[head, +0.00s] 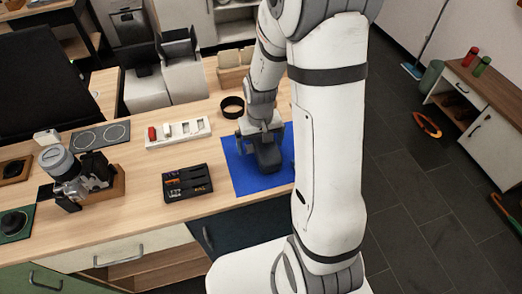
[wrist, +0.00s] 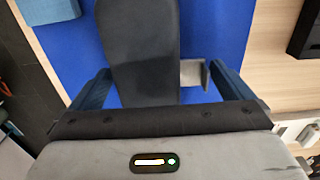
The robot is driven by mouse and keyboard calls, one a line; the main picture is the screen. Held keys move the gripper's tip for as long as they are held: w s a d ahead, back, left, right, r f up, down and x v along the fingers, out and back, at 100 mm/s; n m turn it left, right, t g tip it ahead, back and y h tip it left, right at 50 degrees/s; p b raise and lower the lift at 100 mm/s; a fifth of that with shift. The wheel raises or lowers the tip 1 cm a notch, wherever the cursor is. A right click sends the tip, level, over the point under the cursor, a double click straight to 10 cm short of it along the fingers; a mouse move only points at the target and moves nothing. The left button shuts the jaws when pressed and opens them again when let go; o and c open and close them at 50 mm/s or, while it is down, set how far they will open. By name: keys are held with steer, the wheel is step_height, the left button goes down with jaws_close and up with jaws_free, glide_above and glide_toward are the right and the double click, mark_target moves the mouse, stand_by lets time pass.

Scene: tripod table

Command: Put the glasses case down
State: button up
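The glasses case is a long dark grey block (wrist: 140,45) in the wrist view, lying over the blue mat. My gripper (wrist: 160,78) has one finger on each side of it. The case's left edge is close to the left finger. A grey piece shows between its right edge and the right finger; I cannot tell whether the fingers press on it. In the head view my gripper (head: 266,150) points down at the blue mat (head: 243,181), with a dark shape at its tip. Whether the case rests on the mat is unclear.
A black organizer (head: 187,183) lies left of the mat. A white tray (head: 178,133) and a black ring (head: 232,107) are behind. A camera (head: 95,170) stands farther left. The table's front edge is close to the mat.

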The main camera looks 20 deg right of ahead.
steer(key=shift+r, duration=0.1)
steer(key=c, duration=1)
